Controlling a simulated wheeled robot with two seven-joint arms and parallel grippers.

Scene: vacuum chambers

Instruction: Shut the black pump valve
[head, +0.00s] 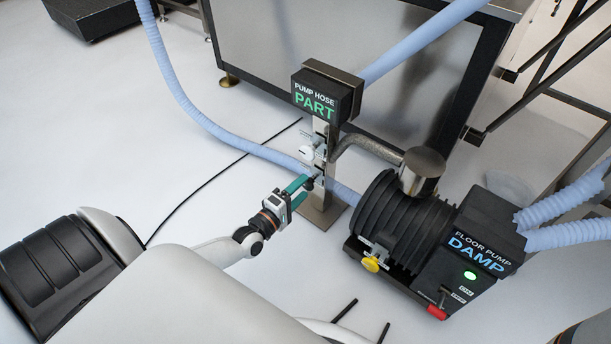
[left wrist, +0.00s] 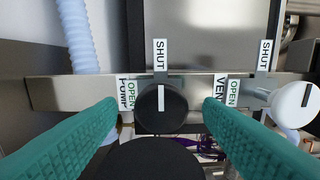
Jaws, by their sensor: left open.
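The black pump valve knob (left wrist: 160,108) sits on a metal strip (left wrist: 60,93) in the left wrist view. Its white pointer line stands upright, toward the SHUT label (left wrist: 160,55) above it. A PUMP label and a green OPEN label (left wrist: 130,94) are at its left. My left gripper (head: 305,187) is open at the valve post in the head view. Its teal fingers also show in the left wrist view (left wrist: 159,103), one on each side of the knob, with gaps visible. The knob's far side is hidden. My right gripper is not in view.
A white knob (left wrist: 293,106) with VENT, OPEN and SHUT labels is to the right. The post carries a PUMP HOSE PART sign (head: 315,105). The floor pump (head: 400,225) stands to the right, joined by a metal pipe. Blue hoses cross the floor.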

